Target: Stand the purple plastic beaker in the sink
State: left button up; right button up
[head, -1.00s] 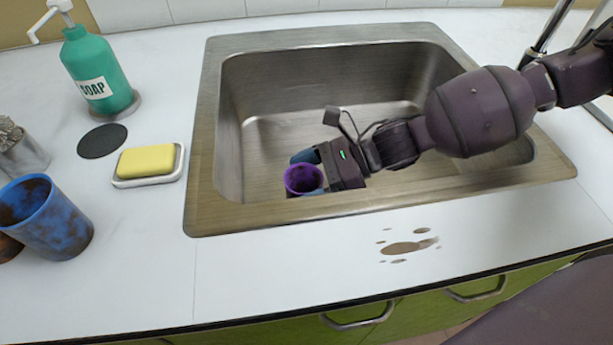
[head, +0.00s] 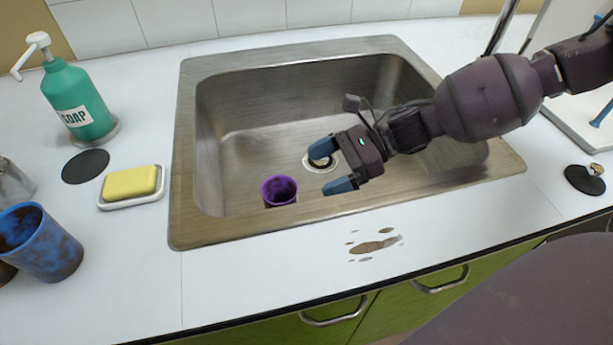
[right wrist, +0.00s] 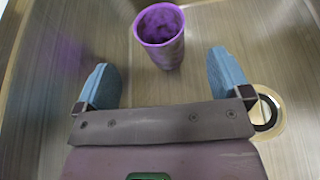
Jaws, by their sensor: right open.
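The purple plastic beaker (head: 279,191) stands upright in the sink, near the front left of the basin, and dark stains show inside it. It also shows in the right wrist view (right wrist: 161,38), ahead of the fingers and clear of them. The steel sink (head: 184,180) is set into the white counter. My right gripper (head: 332,168) is open and empty over the basin, to the right of the beaker, with its blue fingertips pointing left; the fingers also show in the right wrist view (right wrist: 166,80). My left gripper is in no view.
A blue stained beaker (head: 40,243) stands on the counter at the left. A yellow sponge (head: 130,183) on a white dish, a dark round disc (head: 85,166) and a green soap bottle (head: 78,100) are left of the sink. A brown spill (head: 374,246) lies in front of it.

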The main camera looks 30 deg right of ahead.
jog(key=shift+v, duration=1.45)
